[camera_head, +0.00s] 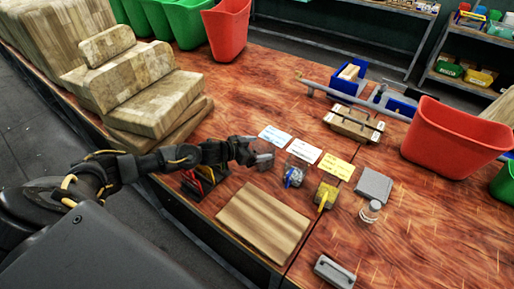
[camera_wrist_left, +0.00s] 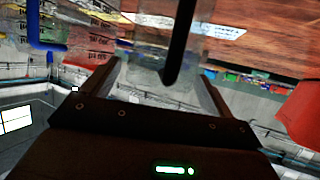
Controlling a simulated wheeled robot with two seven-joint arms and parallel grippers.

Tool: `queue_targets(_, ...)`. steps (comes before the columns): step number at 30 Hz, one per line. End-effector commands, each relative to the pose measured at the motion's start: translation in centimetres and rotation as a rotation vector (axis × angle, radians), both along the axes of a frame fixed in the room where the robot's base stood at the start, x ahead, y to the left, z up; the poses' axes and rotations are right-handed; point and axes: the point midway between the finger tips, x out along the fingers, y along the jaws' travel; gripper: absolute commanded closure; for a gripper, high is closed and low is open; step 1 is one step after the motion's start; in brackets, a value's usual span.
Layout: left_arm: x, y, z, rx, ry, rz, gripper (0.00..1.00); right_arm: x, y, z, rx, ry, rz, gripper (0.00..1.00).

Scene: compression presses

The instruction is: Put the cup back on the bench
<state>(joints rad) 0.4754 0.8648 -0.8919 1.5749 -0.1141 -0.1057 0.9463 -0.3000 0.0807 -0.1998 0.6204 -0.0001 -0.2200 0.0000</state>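A clear cup (camera_head: 265,158) with a dark handle is at the tip of my left gripper (camera_head: 249,153) in the head view, at the cards on the bench (camera_head: 385,240). In the left wrist view the see-through cup (camera_wrist_left: 150,65) sits between the two fingers of my left gripper (camera_wrist_left: 155,82), with its black handle towards the camera. The gripper appears shut on it. Whether the cup's base touches the bench cannot be told. My right gripper is not in view.
A cup with a blue handle (camera_head: 293,174) and one with yellow (camera_head: 325,196) stand just right of the gripper. White and yellow cards (camera_head: 338,166) lie behind them. A wooden board (camera_head: 262,220) lies in front. Stacked wood blocks (camera_head: 150,90) stand left; a red bin (camera_head: 450,138) stands right.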

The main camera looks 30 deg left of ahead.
Motion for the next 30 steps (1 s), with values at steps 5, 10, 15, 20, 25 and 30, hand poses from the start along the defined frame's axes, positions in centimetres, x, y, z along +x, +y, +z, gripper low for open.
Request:
queue_targets(5, 0.0, 0.0, 0.1, 0.0, 0.0, 0.0, 0.14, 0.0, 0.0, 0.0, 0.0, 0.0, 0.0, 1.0)
queue_targets(10, -0.8, 0.6, 0.5, 0.002, 0.0, 0.001, 0.14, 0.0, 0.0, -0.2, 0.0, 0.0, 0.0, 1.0)
queue_targets(15, -3.2, 1.9, 1.5, 0.002, 0.001, 0.0, 0.14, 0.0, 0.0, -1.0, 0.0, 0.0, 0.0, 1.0)
queue_targets(20, -5.0, 3.0, 2.6, 0.002, 0.0, -0.001, 0.14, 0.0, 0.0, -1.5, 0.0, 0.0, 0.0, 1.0)
queue_targets(25, -5.9, 3.5, 3.2, 0.001, -0.001, 0.001, 0.14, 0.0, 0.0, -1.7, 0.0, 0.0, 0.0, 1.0)
queue_targets(30, -6.0, 3.5, 3.3, 0.0, 0.0, 0.0, 0.14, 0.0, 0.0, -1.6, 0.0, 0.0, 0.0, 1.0)
